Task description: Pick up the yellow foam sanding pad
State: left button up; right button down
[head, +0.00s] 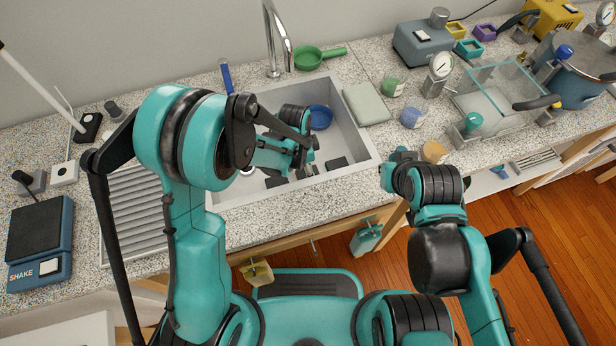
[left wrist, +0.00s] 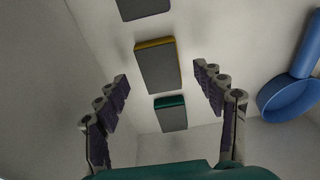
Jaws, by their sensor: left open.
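The yellow foam sanding pad (left wrist: 157,66) shows in the left wrist view as a grey-faced block with a yellow edge, lying on the sink floor. My left gripper (left wrist: 161,80) is open above it, with the pad between the fingertips in that view and not visibly touched. In the head view my left gripper (head: 303,168) reaches down into the sink (head: 357,144) and I cannot make out the yellow edge there. My right gripper (head: 393,170) is near the counter's front edge, right of the sink; its fingers are not clear.
A teal-edged pad (left wrist: 171,113) and another dark pad (left wrist: 146,8) lie in line with the yellow one. A blue round-bowled tool (left wrist: 287,98) lies to the right. The sink walls close in the space. A faucet (head: 275,40) stands behind the sink.

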pick_arm(q)
notch_tip(320, 180, down, 2)
jog(key=shift+d, duration=0.1)
jog(key=shift+r, duration=0.15)
jog(key=c, duration=1)
jog(key=shift+c, duration=0.2)
